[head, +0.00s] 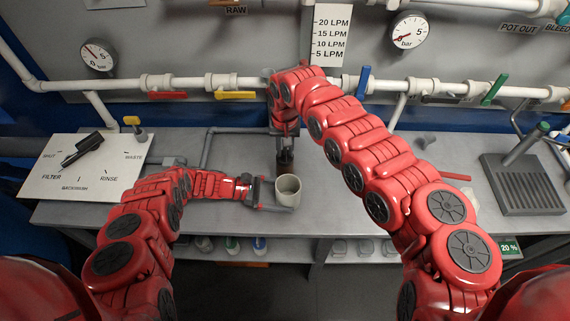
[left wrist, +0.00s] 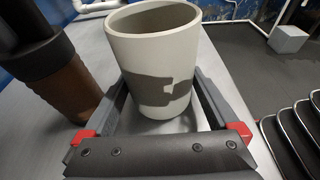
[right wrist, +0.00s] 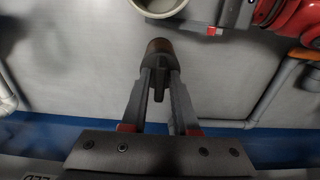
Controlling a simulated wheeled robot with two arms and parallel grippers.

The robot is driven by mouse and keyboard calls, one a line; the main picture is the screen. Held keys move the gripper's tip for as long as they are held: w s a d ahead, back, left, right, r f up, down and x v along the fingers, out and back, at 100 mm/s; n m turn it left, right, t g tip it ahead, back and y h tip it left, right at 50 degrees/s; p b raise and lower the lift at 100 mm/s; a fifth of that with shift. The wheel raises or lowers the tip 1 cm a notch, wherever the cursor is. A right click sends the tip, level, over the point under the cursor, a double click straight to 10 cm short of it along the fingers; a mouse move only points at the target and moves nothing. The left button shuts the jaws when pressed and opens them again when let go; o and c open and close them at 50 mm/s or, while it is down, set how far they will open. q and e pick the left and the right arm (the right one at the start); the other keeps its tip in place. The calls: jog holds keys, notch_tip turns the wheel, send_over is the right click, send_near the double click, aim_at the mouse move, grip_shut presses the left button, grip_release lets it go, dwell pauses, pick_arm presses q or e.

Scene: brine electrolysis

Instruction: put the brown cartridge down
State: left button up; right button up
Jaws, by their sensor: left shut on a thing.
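The brown cartridge (left wrist: 70,90), brown below with a dark top, stands at the left of the left wrist view, beside the grey cup. In the head view it is a dark upright shape (head: 284,165) under my right gripper (head: 285,142). In the right wrist view my right fingers (right wrist: 160,75) lie on both sides of its dark top, and its brown end (right wrist: 160,46) points away. Whether they press on it is not clear. My left gripper (head: 258,191) is shut on the grey cup (head: 289,190).
The grey bench (head: 340,210) carries a labelled white board (head: 80,178) at left and a ribbed grey block (head: 522,185) at right. Pipes with coloured valve handles run along the back wall. Bottles stand on a lower shelf.

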grip_shut()
dwell(1.1)
